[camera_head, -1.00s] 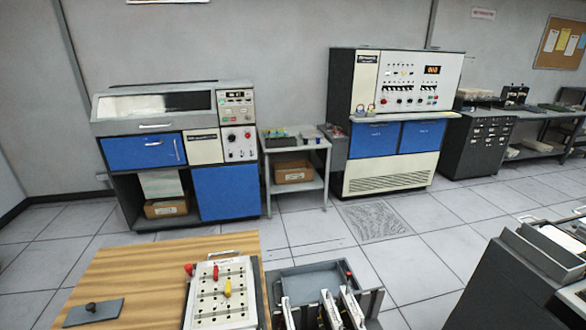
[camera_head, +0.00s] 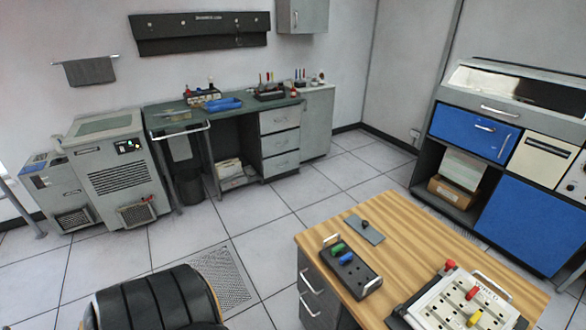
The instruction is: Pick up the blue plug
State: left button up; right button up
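A small dark block (camera_head: 362,281) with holes and a handle lies on the wooden desk. A green plug (camera_head: 337,249) stands in its far part. A second plug (camera_head: 346,258), dark and apparently blue, sits just beside the green one; it is small and its colour is hard to be sure of. A pale plugboard (camera_head: 437,308) at the lower right edge of the desk holds red plugs and a yellow plug (camera_head: 474,318). Neither of my grippers is in view.
The wooden desk (camera_head: 310,240) has a grey plate with a knob (camera_head: 364,230) at its far side. A black chair (camera_head: 155,300) stands left of the desk. A workbench (camera_head: 232,113) with a blue tray (camera_head: 221,104) is at the back wall. Tiled floor between is clear.

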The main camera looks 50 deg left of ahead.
aim_at(348, 256)
jog(key=u, duration=1.05)
jog(key=z, duration=1.1)
jog(key=u, duration=1.1)
jog(key=i+j+z, duration=0.1)
jog(key=z, duration=0.8)
jog(key=j+z, duration=0.25)
jog(key=j, duration=0.3)
jog(key=j+z, duration=0.2)
jog(key=j, duration=0.35)
jog(key=j+z, duration=0.25)
jog(key=j, duration=0.3)
jog(key=j+z, duration=0.25)
jog(key=j, duration=0.3)
jog(key=k+j+z, duration=0.25)
jog(key=j, duration=0.25)
jog(key=i+j, duration=0.05)
jog(key=i, duration=0.05)
